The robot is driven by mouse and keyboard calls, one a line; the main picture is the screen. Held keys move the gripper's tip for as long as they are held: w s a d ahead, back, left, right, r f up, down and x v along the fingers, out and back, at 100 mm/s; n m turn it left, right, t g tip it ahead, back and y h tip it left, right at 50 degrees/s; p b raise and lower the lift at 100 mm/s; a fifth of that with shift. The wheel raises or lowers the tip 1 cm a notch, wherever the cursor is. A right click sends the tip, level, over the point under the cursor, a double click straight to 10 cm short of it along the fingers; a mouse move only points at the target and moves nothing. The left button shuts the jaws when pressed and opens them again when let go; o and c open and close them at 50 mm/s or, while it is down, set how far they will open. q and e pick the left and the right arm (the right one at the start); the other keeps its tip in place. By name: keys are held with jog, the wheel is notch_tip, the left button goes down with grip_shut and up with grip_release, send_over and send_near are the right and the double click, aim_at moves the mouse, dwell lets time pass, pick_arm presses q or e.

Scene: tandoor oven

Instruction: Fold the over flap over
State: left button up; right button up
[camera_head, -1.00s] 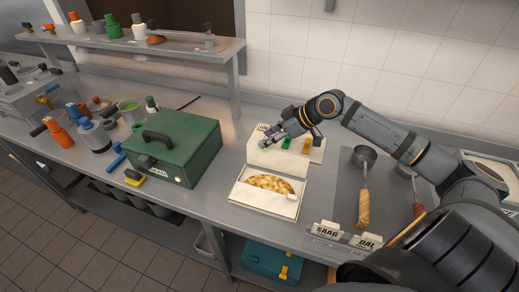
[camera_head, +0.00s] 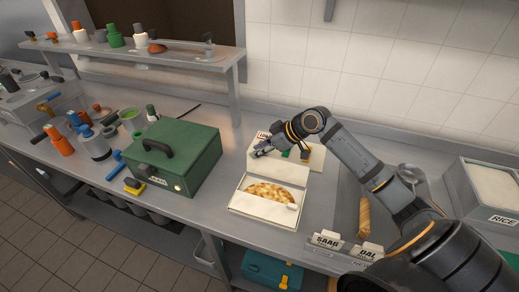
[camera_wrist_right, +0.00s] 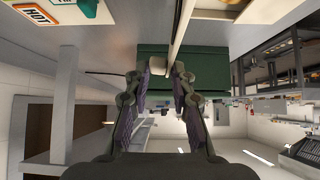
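A white takeaway box (camera_head: 262,212) stands open on the steel counter with a browned flatbread (camera_head: 270,192) in it. Its pale flap (camera_head: 280,172) stands up from the back edge. My right gripper (camera_head: 262,151) is at the flap's upper left edge. In the right wrist view, a thin pale panel edge (camera_wrist_right: 181,35), apparently the flap, lies between the two fingers (camera_wrist_right: 162,72). The fingers are apart, with a gap on the panel's left side. My left gripper is not in view.
A green case (camera_head: 190,150) stands left of the box. A sticker card (camera_head: 316,158) lies behind the flap, partly hidden by my arm. Labels SAAG (camera_head: 326,240) and DAL (camera_head: 370,250) stand at front right. A RICE container (camera_head: 502,219) is at far right.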

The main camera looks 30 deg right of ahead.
grip_shut()
jog(key=shift+s+a, duration=0.1)
dwell(0.4)
jog(key=shift+n+t+h, duration=0.5)
jog(key=shift+t+h, duration=0.2)
jog(key=shift+h, duration=0.2)
jog(key=s+a, duration=0.1)
jog(key=a, duration=0.1)
jog(key=s+a+p, duration=0.1)
jog(key=s, duration=0.1)
jog(key=shift+s+a+f, duration=0.2)
jog(key=shift+a, duration=0.2)
jog(key=shift+s+f, duration=0.1)
jog(key=shift+f, duration=0.05)
dwell(0.3)
jog(key=shift+o, duration=1.6)
grip_release()
jog(key=o, duration=0.3)
jog(key=shift+w+d, duration=0.1)
jog(key=shift+w, duration=0.1)
